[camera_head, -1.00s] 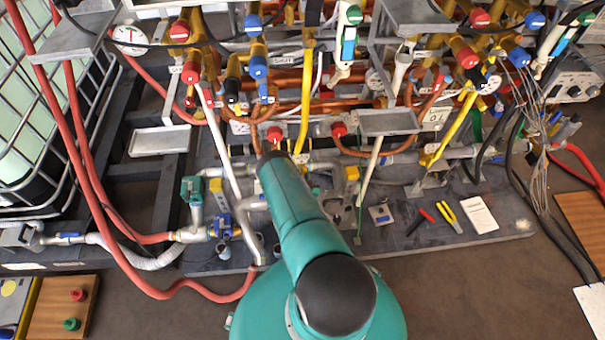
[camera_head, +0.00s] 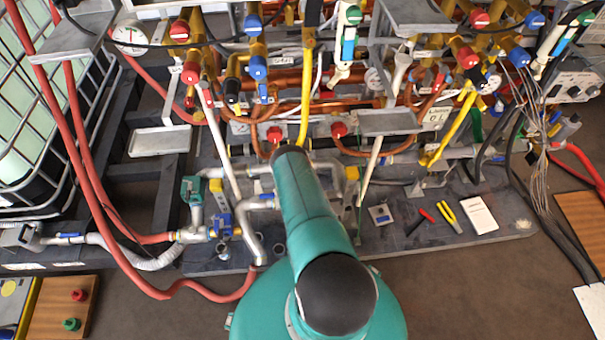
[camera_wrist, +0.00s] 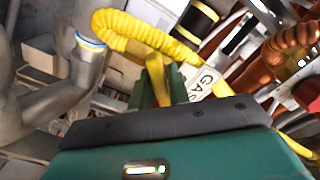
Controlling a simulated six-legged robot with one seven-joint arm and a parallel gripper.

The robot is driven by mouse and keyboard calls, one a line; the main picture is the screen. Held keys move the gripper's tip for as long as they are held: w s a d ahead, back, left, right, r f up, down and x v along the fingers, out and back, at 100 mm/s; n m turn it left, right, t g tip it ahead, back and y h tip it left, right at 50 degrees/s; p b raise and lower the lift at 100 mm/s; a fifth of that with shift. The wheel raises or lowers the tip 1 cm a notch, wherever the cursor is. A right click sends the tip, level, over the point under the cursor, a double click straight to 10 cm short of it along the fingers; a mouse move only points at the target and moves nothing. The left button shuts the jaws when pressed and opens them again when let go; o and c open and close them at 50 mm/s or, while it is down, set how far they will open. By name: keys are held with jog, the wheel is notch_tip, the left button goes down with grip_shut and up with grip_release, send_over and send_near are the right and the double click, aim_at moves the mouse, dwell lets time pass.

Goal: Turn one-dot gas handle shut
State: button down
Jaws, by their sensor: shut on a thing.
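In the wrist view, a flat yellow handle (camera_wrist: 158,90) stands between the green fingers of my gripper (camera_wrist: 157,76). The gripper is shut on this handle. A dark plate of the gripper covers the lower part of the view. No dot mark can be made out on the handle. A white tag reading "GAS" (camera_wrist: 207,82) hangs just right of the fingers. In the head view my teal arm reaches into the pipework and hides the gripper and the held handle.
A yellow corrugated hose (camera_wrist: 140,32) arches above the fingers. A grey pipe (camera_wrist: 88,62) stands close on the left, and copper corrugated pipe (camera_wrist: 290,40) on the right. In the head view, a grey tray (camera_head: 388,122) juts out right of my arm. A red-handled tool (camera_head: 420,221) lies on the base.

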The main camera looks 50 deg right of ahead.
jog(key=m, duration=0.4)
jog(key=shift+m, duration=2.2)
jog(key=c, duration=1.4)
grip_release()
jog(key=shift+c, duration=0.2)
jog(key=v, duration=1.3)
jog(key=shift+s+a, duration=0.25)
jog(key=shift+s, duration=0.05)
